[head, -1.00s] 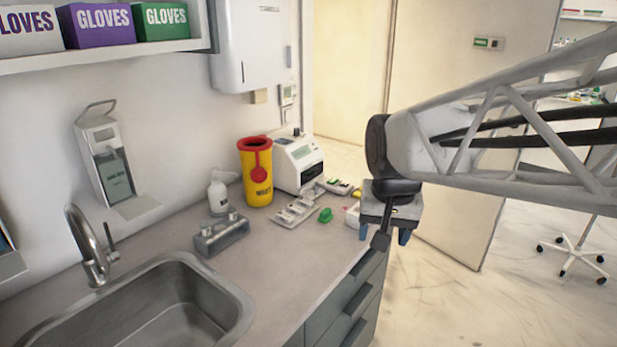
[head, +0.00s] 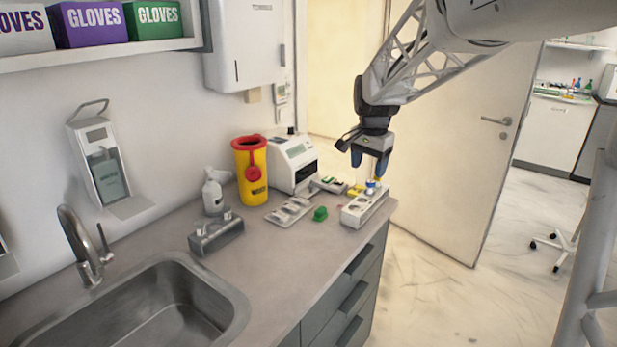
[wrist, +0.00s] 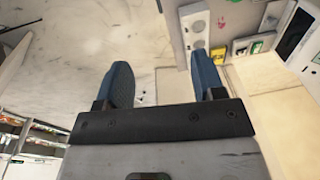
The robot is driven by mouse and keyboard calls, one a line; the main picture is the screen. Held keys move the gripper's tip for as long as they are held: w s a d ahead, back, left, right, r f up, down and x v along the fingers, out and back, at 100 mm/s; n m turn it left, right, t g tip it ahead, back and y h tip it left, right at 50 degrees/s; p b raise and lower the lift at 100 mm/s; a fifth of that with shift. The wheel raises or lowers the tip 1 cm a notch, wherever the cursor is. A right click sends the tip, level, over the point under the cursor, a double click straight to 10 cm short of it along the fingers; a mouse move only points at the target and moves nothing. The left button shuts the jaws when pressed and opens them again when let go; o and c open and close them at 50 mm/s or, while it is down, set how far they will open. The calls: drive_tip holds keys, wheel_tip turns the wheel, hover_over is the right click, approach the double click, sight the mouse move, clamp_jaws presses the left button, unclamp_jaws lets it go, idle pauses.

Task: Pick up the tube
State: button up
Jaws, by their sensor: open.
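A tube with a blue cap (head: 370,187) stands in a white rack (head: 358,212) at the right end of the counter in the head view. Its body is mostly hidden by the rack. My gripper (head: 370,164) is above the rack, just over the cap and apart from it, with its blue fingers pointing down. In the wrist view my gripper (wrist: 160,62) has its two fingers wide apart with nothing between them. A pale rack with round holes (wrist: 199,30) shows beyond the right finger there; I cannot make out the tube in that view.
A yellow sharps bin (head: 252,178) and a white device (head: 293,163) stand behind. The sink (head: 150,312) is at front left. The counter's edge drops off right of the rack.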

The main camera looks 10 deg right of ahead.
drive_tip(key=w+d+f+m, duration=0.2)
drive_tip(key=w+d, duration=0.1)
drive_tip(key=w, duration=0.3)
drive_tip(key=w+d+f+m, duration=0.1)
drive_tip(key=w+d+f, duration=0.1)
drive_tip(key=w, duration=0.4)
drive_tip(key=m+g, duration=0.1)
drive_tip(key=m, duration=0.2)
hover_over(371, 181)
wheel_tip(371, 181, down, 6)
drive_tip(key=shift+f, duration=0.25)
drive_tip(key=shift+f, duration=0.15)
drive_tip(key=shift+f, duration=1.15)
drive_tip(key=shift+f, duration=0.15)
drive_tip(key=shift+f, duration=2.45)
drive_tip(key=c, duration=1.1)
drive_tip(key=shift+o, duration=0.2)
